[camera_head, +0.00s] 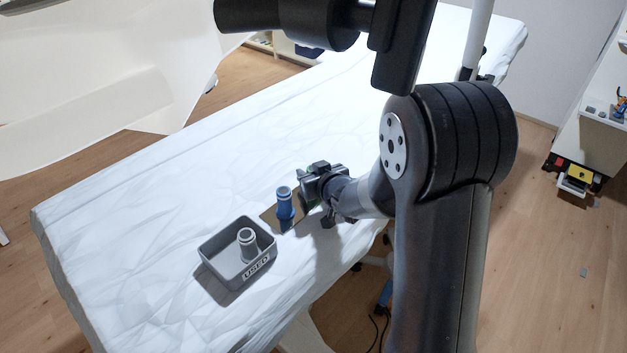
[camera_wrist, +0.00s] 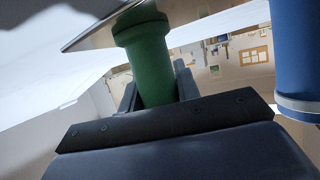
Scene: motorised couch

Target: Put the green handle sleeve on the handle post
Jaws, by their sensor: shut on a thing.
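The green handle sleeve (camera_wrist: 147,55) sits between the two fingers of my gripper (camera_wrist: 157,85) in the wrist view. My gripper is shut on it. In the head view my gripper (camera_head: 312,194) is low over the white-covered couch, just right of an upright blue sleeve-like piece (camera_head: 285,205). There the green sleeve is mostly hidden by my gripper. The blue piece also shows at the right edge of the wrist view (camera_wrist: 297,50), apart from the green sleeve. I cannot make out a bare handle post in either view.
A grey tray (camera_head: 222,272) marked USED lies left of the blue piece and holds an upright grey sleeve (camera_head: 247,244). A flat brown plate (camera_head: 269,221) lies under the blue piece. The white couch (camera_head: 150,210) is clear to the left and behind.

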